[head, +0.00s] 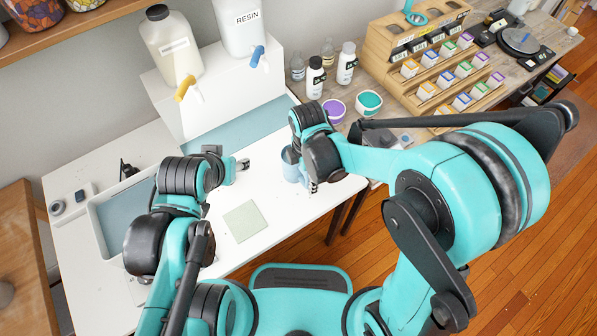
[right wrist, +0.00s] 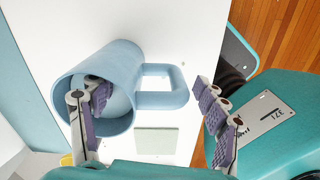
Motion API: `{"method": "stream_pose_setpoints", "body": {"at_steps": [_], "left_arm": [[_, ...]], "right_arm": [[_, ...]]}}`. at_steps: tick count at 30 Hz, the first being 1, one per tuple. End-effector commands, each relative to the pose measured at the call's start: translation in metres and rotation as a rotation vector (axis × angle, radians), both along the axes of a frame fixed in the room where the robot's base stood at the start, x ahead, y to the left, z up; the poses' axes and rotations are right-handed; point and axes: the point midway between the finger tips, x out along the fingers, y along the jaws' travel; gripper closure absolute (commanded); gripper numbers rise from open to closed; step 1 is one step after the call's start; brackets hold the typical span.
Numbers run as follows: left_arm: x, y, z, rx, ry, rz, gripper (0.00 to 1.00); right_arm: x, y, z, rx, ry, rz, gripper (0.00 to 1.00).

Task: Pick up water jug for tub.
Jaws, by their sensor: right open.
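The water jug (head: 290,168) is a light blue cup with a handle, on the white table near its right edge in the head view. In the right wrist view the jug (right wrist: 128,62) shows its open mouth and its loop handle. My right gripper (right wrist: 150,88) is open, with one finger overlapping the mouth and the other beyond the handle. I cannot tell whether either finger touches the jug. My left gripper (head: 240,167) is above the table, left of the jug; its jaws are too small to read. A white-rimmed tub (head: 97,235) with a blue-grey inside is at the left.
A pale square mat (head: 245,220) lies on the table. A white stand (head: 200,108) behind holds two large jugs with taps, one labelled RESIN (head: 240,28). Bottles, a purple tub (head: 334,110) and a wooden rack (head: 385,62) stand on the right bench.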

Motion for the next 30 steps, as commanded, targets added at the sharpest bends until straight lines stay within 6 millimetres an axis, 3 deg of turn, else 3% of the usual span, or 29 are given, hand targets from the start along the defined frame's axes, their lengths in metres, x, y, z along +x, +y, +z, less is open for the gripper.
{"method": "stream_pose_setpoints", "body": {"at_steps": [1, 4, 13, 22, 30], "left_arm": [[0.0, 0.0, -0.006, 0.0, 0.0, 0.0, 0.52], [0.0, 0.0, -0.01, 0.0, 0.0, 0.0, 0.52], [0.0, 0.0, -0.01, 0.0, 0.0, 0.0, 0.52], [0.0, 0.0, -0.01, 0.0, 0.0, 0.0, 0.52], [0.0, 0.0, -0.01, 0.0, 0.0, 0.0, 0.52]], "right_arm": [[0.001, 0.0, -0.012, 0.0, 0.0, 0.0, 0.26], [0.0, 0.0, -0.022, 0.0, 0.0, 0.0, 0.26], [0.0, 0.0, -0.026, 0.0, 0.0, -0.001, 0.26], [0.0, 0.0, -0.026, 0.0, 0.0, -0.001, 1.0], [0.0, 0.0, -0.025, -0.001, 0.0, -0.001, 1.0]]}}
